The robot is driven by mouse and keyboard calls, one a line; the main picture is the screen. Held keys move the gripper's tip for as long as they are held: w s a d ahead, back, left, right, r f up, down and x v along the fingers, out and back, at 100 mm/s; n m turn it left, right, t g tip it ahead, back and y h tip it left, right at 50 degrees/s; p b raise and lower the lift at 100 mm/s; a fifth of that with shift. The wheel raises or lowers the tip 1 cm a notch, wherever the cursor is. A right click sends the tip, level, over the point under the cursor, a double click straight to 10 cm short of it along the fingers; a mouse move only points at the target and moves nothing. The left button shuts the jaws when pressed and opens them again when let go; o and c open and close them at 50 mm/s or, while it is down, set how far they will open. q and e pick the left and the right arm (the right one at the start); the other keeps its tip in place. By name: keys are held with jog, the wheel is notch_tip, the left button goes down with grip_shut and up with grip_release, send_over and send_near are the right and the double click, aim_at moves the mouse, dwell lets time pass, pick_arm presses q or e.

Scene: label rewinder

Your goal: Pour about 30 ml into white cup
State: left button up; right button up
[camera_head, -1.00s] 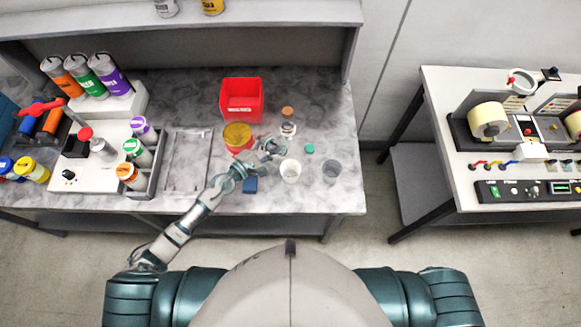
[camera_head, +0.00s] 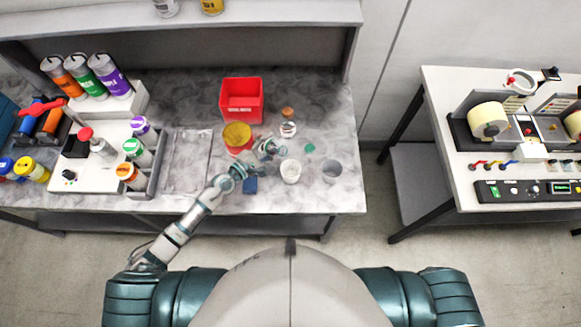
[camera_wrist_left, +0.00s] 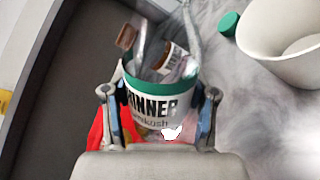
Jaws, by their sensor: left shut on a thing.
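My left gripper (camera_head: 276,147) is over the table, shut on a white thinner container (camera_wrist_left: 155,105) with a green rim; its label reads partly "INNER". In the left wrist view the fingers (camera_wrist_left: 158,108) clasp it from both sides. Its contents and tilt I cannot tell. The white cup (camera_head: 290,172) stands upright on the table, just below and right of the gripper in the head view; it also shows at the upper right of the left wrist view (camera_wrist_left: 278,48), apart from the container. A green cap (camera_head: 309,148) lies beside the cup. My right gripper is not in view.
A small brown-capped bottle (camera_head: 288,128), a red tub with yellow top (camera_head: 237,138) and a red bin (camera_head: 241,99) stand behind. A blue block (camera_head: 250,185) lies by the forearm. The table's right side is clear.

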aim_at(268, 150)
pick_arm(q)
jog(key=shift+s+d+r+n+p, duration=0.2)
jog(key=shift+r+n+p, duration=0.1)
jog(key=shift+n, duration=0.1)
jog(key=shift+s+d+r+n+p, duration=0.2)
jog(key=shift+r+n+p, duration=0.15)
jog(key=shift+r+p, duration=0.2)
jog(key=shift+s+d+r+n+p, duration=0.1)
jog(key=shift+d+r+n+p, duration=0.05)
jog(key=shift+r+n+p, duration=0.3)
jog(key=shift+s+d+n, duration=0.25)
jog(key=shift+d+n, duration=0.05)
jog(key=shift+n, duration=0.6)
jog(key=shift+a+f+n+h+b, duration=0.1)
jog(key=shift+f+n+h+b, duration=0.3)
jog(key=shift+f+b, duration=0.65)
jog(key=shift+n+b, duration=0.45)
jog(key=shift+n, duration=0.25)
jog(key=shift+w+n, duration=0.1)
jog(key=shift+n, duration=0.9)
jog(key=shift+f+n+b, duration=0.35)
jog(key=shift+n+b, duration=0.15)
jog(key=shift+n, duration=0.2)
jog(key=shift+f+n+b, duration=0.3)
jog(key=shift+n+b, duration=0.15)
jog(key=shift+n, duration=0.25)
